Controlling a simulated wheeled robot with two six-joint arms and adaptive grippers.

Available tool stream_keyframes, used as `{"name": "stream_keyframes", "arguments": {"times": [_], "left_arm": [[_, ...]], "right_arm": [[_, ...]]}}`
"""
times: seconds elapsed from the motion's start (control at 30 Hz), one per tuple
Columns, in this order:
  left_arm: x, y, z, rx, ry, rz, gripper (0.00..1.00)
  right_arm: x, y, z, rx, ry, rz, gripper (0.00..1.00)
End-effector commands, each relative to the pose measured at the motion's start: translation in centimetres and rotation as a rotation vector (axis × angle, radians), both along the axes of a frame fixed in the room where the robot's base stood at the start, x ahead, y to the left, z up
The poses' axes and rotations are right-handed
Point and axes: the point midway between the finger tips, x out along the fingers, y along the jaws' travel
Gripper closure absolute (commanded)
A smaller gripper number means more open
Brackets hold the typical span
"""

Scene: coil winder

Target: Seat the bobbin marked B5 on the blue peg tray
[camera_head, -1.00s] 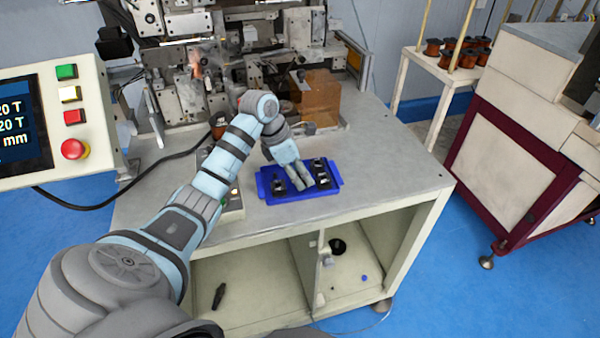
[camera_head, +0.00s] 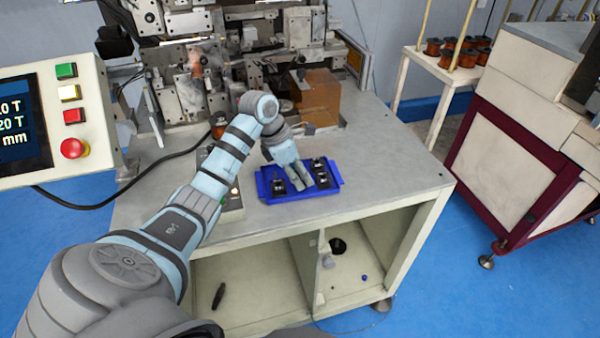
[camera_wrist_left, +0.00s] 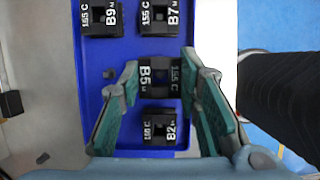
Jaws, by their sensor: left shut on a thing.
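The bobbin marked B5 (camera_wrist_left: 160,77) is dark with white lettering. It sits between the two fingers of my left gripper (camera_wrist_left: 161,88), which is shut on it. In the head view the left gripper (camera_head: 299,181) points down over the blue peg tray (camera_head: 291,198) on the bench, and B5 is hard to make out there. The tray (camera_wrist_left: 105,148) lies beneath B5 in the wrist view. Bobbins B9 (camera_wrist_left: 101,18), B7 (camera_wrist_left: 160,18) and B2 (camera_wrist_left: 159,128) are on the tray around it. I cannot tell whether B5 touches the tray.
The winding machine (camera_head: 210,85) stands at the back of the bench (camera_head: 390,170). A brown translucent box (camera_head: 318,97) stands behind the tray. The control panel (camera_head: 70,120) is at the left. The bench is clear right of the tray.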

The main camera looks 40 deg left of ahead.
Motion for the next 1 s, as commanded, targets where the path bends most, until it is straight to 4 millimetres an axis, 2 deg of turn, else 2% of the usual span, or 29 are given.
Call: {"name": "stream_keyframes", "arguments": {"times": [0.6,0.63,0.73,0.77,1.0], "left_arm": [[0.0,0.0,-2.0,0.000,0.000,0.000,0.86],[0.0,0.0,-1.9,0.000,0.000,0.000,0.64],[0.0,0.0,-1.8,0.000,0.000,0.000,0.48],[0.0,0.0,-1.8,0.000,0.000,0.000,0.46],[0.0,0.0,-1.8,0.000,0.000,0.000,0.46]], "right_arm": [[0.0,0.0,-1.5,0.000,0.000,0.000,1.00],[0.0,0.0,-1.5,0.000,0.000,0.000,1.00],[0.0,0.0,-1.4,0.000,0.000,0.000,1.00],[0.0,0.0,-1.4,0.000,0.000,0.000,1.00],[0.0,0.0,-1.4,0.000,0.000,0.000,1.00]]}}
